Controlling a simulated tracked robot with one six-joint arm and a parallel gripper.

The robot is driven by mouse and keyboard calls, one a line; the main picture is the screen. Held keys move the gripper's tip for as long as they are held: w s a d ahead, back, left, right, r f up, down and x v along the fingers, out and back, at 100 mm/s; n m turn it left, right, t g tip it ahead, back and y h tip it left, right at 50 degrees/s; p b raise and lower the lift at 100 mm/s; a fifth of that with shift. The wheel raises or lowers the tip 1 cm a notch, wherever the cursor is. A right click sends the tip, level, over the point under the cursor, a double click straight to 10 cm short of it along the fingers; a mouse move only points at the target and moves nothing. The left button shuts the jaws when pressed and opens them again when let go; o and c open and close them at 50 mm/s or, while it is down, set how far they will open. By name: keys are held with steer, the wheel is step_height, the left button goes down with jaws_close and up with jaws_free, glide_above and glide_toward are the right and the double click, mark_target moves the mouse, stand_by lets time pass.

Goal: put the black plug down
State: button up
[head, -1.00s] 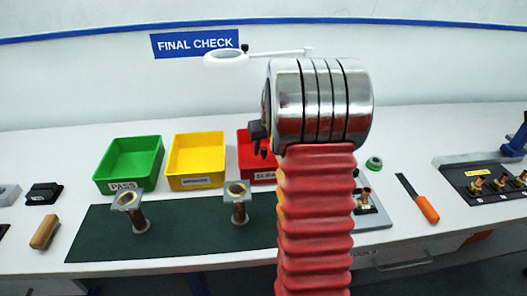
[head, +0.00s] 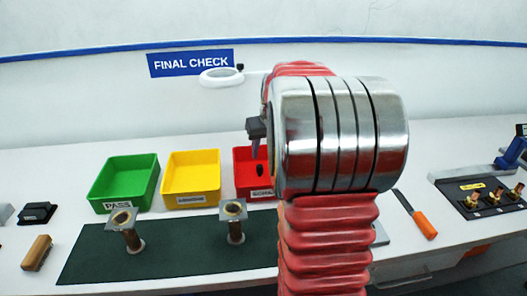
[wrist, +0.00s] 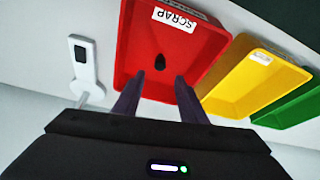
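The black plug (head: 260,172) shows inside the red tray (head: 242,185), below my gripper (head: 256,152). In the wrist view the plug (wrist: 159,62) appears on the floor of the red tray (wrist: 133,45), which is labelled SCRAP. My gripper (wrist: 156,80) is open there, its two dark fingers well apart with nothing between them. The plug lies beyond the fingertips, apart from them. My red and silver arm hides the right part of the red tray in the head view.
A yellow tray (head: 191,199) and a green PASS tray (head: 96,195) stand left of the red one. Two flanged posts stand on a dark green mat (head: 180,255). A white ring-shaped fixture (wrist: 83,68) stands beside the red tray. An orange-handled tool (head: 424,224) lies right.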

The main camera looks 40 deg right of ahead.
stand_by(0.4)
steer(key=s+a+r+n, duration=0.1)
steer(key=s+a+r, duration=0.2)
steer(key=a, duration=0.7)
steer(key=s+a+r+n, duration=0.1)
steer(key=s+a+r, duration=0.2)
steer(key=a, duration=0.8)
steer(key=s+a+f+n+t+y, duration=0.1)
steer(key=s+a+f+n, duration=0.1)
steer(key=s+a, duration=1.2)
steer(key=shift+s+a+f+n+y, duration=0.3)
steer(key=shift+f+y, duration=0.1)
steer(key=shift+f, duration=0.25)
steer(key=shift+a, duration=0.1)
